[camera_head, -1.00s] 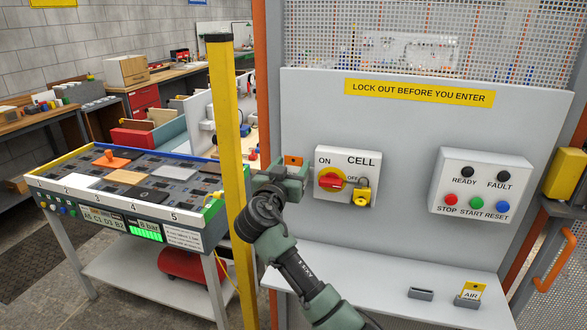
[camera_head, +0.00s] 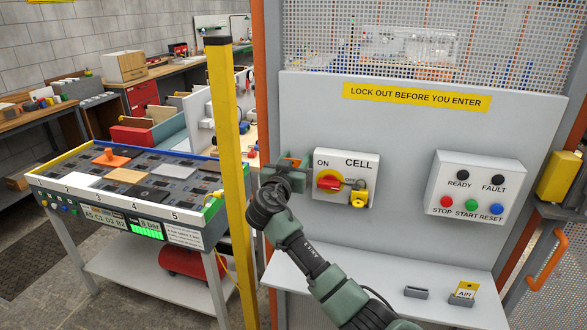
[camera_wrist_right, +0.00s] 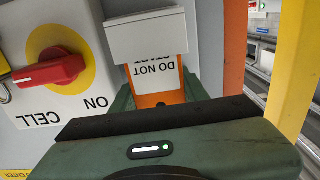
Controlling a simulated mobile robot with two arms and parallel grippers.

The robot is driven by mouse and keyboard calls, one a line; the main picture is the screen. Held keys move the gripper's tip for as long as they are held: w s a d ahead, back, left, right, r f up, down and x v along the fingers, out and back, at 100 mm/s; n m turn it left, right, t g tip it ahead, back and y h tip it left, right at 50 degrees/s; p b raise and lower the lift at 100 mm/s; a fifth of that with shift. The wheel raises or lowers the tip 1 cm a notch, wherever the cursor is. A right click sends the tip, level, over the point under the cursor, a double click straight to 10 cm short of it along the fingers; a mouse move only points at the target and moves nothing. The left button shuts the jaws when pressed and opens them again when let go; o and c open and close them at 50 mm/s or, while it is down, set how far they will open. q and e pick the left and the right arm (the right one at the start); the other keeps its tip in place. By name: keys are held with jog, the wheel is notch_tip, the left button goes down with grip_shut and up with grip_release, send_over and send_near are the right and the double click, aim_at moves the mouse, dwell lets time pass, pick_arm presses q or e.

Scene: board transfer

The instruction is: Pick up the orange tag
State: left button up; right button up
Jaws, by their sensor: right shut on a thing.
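The orange tag (camera_wrist_right: 158,101) shows in the right wrist view. It has a white label whose readable words are DO NOT START, upside down in the picture. A pale grey holder (camera_wrist_right: 147,37) on the panel hides its far end. My right gripper (camera_wrist_right: 158,92) is shut on the tag's near end, with a green finger on either side. In the head view, my right gripper (camera_head: 290,168) is at the panel just left of the CELL switch box (camera_head: 346,178) and hides most of the tag. My left gripper is not in view.
The red switch (camera_wrist_right: 50,70) and a yellow padlock (camera_head: 358,197) are close to the right of the gripper in the head view. A yellow post (camera_head: 229,160) stands close on its left. A button box (camera_head: 477,188) is further right. The shelf below (camera_head: 385,285) is mostly clear.

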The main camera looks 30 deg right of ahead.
jog(key=shift+r, duration=0.1)
notch_tip(320, 180, up, 27)
jog(key=b, duration=0.6)
jog(key=shift+r+b, duration=0.1)
jog(key=shift+b, duration=0.3)
jog(key=shift+r, duration=0.45)
jog(key=shift+r+p, duration=2.05)
jog(key=shift+r, duration=0.25)
jog(key=shift+r, duration=0.1)
jog(key=shift+a, duration=0.1)
jog(key=shift+b+v, duration=1.4)
jog(key=shift+v, duration=1.55)
